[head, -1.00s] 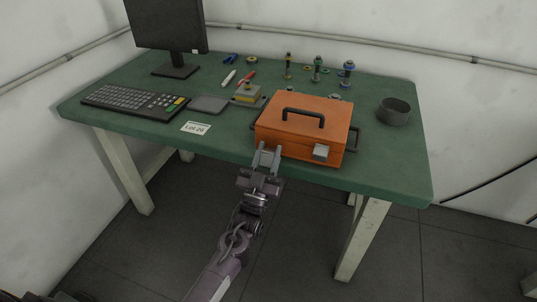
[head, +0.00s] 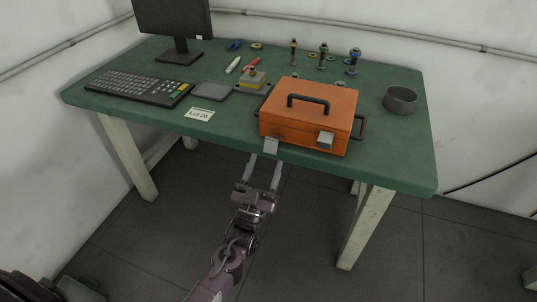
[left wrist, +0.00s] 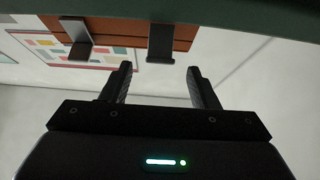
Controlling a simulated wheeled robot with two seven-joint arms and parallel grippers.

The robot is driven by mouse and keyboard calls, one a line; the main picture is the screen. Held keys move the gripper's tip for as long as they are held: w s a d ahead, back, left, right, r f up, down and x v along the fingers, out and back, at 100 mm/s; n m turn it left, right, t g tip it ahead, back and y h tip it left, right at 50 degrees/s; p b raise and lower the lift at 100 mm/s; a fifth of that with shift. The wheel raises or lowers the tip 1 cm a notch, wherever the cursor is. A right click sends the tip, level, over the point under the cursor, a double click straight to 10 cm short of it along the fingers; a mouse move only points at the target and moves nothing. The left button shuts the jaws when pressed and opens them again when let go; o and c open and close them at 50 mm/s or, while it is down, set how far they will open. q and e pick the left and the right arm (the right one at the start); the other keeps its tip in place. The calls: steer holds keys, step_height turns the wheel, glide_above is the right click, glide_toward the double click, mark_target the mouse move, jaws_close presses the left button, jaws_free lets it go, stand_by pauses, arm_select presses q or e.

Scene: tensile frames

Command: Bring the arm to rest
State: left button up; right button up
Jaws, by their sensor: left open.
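My left gripper (head: 264,172) is open and empty in the head view, just off the front edge of the green table (head: 180,140). Its fingers point toward the orange case (head: 310,110), with a gap between them and it. The case is closed and sits near the table's front edge, with a dark top handle and two grey latches. In the left wrist view the open fingers (left wrist: 158,82) have nothing between them; the orange case (left wrist: 120,28) shows beyond them. My right gripper is not in view.
A keyboard (head: 138,86) and monitor (head: 172,20) stand at the left. Several small bolt stacks (head: 323,54) stand at the back. A paper label (head: 199,114) lies by the front edge.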

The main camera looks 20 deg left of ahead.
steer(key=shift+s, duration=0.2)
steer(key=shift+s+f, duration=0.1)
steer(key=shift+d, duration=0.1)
